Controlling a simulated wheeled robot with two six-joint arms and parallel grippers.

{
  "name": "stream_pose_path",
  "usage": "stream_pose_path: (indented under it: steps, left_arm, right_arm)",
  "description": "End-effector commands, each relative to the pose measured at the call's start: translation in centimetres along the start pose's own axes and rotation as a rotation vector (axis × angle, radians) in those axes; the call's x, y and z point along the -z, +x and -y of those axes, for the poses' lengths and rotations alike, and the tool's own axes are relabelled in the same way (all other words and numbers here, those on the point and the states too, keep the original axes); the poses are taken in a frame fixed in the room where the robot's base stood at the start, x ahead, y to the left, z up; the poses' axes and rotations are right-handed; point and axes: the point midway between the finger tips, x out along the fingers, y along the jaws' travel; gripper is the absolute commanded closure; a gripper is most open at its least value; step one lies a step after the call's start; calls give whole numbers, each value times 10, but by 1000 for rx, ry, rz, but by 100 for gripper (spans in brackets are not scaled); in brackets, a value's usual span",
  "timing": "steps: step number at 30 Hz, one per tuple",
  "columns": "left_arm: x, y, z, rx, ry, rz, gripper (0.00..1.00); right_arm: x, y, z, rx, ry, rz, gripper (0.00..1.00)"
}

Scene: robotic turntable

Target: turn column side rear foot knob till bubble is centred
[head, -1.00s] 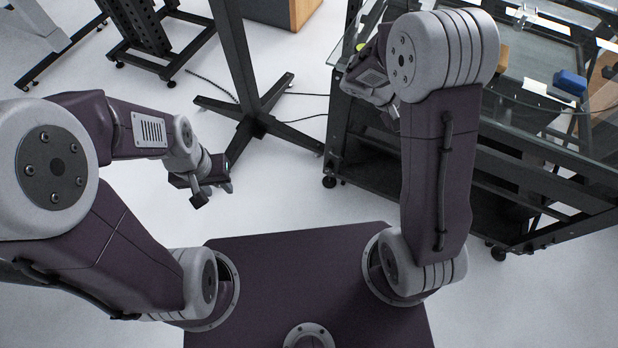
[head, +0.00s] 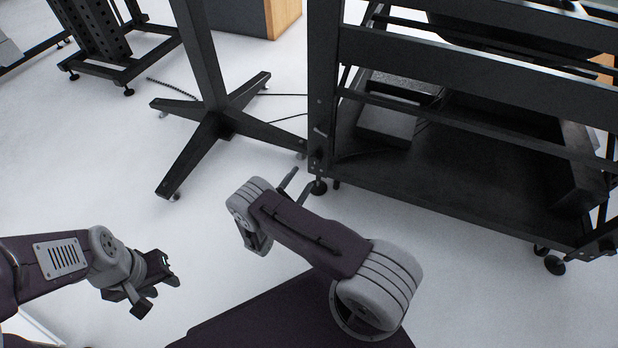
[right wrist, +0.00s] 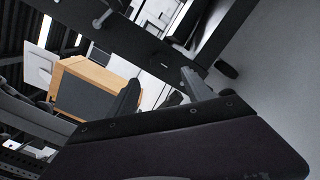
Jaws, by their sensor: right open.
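The black frame (head: 317,110) of the table stands at the right, with a levelling foot (head: 318,187) under its corner nearest the column stand. My right gripper (head: 298,187) is low over the floor, just left of this foot, its two grey fingers apart and empty. In the right wrist view the open fingers (right wrist: 161,90) point towards the black frame, and a dark round pad, probably a foot (right wrist: 227,70), shows beyond the right finger. I cannot tell whether they touch. My left gripper (head: 155,285) hangs at lower left, away from the table; its jaw state is unclear. No bubble level is visible.
The black column stand (head: 215,115) with splayed legs is left of the table, and cables run across the floor. Two further feet (head: 548,258) show at the table's right end. A wood-sided cabinet (head: 283,15) is at the back.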

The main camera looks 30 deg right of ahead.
Motion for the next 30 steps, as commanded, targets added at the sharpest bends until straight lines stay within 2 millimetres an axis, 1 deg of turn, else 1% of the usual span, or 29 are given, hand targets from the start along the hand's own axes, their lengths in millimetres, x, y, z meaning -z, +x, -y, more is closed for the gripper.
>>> stream_pose_path:
  steps: [4,6,8,12,15,18,22,29,30]
  left_arm:
    - [0,0,0,0,0,-1,64]
    - [0,6,0,0,0,-1,64]
    - [-1,13,0,0,0,-1,64]
    - [-4,35,1,0,0,-1,64]
    - [-5,47,1,0,0,0,64]
    - [-6,56,1,0,0,0,64]
    - [-6,58,1,0,0,0,64]
    - [-6,57,1,0,0,0,64]
    - [-6,57,1,0,0,0,64]
  right_arm:
    - [0,1,-1,0,1,0,41]
    - [1,6,0,1,2,0,41]
    - [2,16,2,3,2,2,41]
    - [3,47,5,4,3,5,41]
    - [3,67,4,3,4,4,41]
    - [3,81,3,3,4,2,41]
    - [0,90,0,1,2,1,41]
    - [-1,91,-2,0,1,0,41]
    - [-1,91,-2,0,1,0,49]
